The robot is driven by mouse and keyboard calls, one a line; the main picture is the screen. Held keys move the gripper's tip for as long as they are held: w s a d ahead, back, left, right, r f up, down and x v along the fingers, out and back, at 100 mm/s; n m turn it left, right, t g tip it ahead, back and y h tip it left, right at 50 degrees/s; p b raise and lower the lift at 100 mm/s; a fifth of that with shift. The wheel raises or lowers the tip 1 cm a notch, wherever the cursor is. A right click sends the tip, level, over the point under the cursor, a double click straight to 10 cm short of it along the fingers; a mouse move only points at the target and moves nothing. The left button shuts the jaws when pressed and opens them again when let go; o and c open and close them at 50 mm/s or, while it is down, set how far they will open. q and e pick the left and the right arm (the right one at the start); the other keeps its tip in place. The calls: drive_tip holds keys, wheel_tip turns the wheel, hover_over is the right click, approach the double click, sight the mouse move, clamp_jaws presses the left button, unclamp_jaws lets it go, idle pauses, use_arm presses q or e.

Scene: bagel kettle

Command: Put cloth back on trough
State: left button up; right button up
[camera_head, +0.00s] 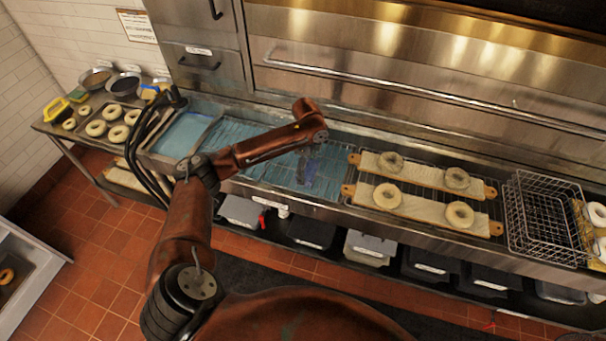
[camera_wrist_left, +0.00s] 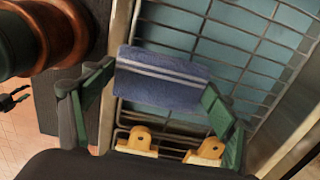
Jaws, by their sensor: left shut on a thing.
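The cloth (camera_wrist_left: 163,78), blue with pale stripes, is between the green-padded fingers of my left gripper (camera_wrist_left: 160,98) in the left wrist view. The gripper is shut on it. In the head view the cloth shows as a dark blue patch (camera_head: 308,178) below my left gripper (camera_head: 311,153), over the trough. The trough (camera_head: 262,150) is a long metal basin with blue water under a wire grid. I cannot tell whether the cloth touches the grid. My right gripper is not in view.
Two bagel boards (camera_head: 425,172) (camera_head: 400,199) lie on a rack just right of the cloth, with bagels on them. A wire basket (camera_head: 543,220) stands farther right. An oven handle (camera_head: 400,82) runs behind the trough. A bagel tray (camera_head: 100,124) sits at the left.

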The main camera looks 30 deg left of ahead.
use_arm(q)
drive_tip(key=shift+a+f, duration=0.65)
drive_tip(key=shift+f, duration=0.1)
wheel_tip(320, 180, down, 3)
drive_tip(key=shift+a+f, duration=0.1)
drive_tip(key=shift+f, duration=0.05)
drive_tip(key=o, duration=0.9)
drive_tip(key=shift+o, duration=0.4)
drive_tip(key=shift+w, duration=0.1)
wheel_tip(320, 180, up, 12)
drive_tip(key=shift+r, duration=0.1)
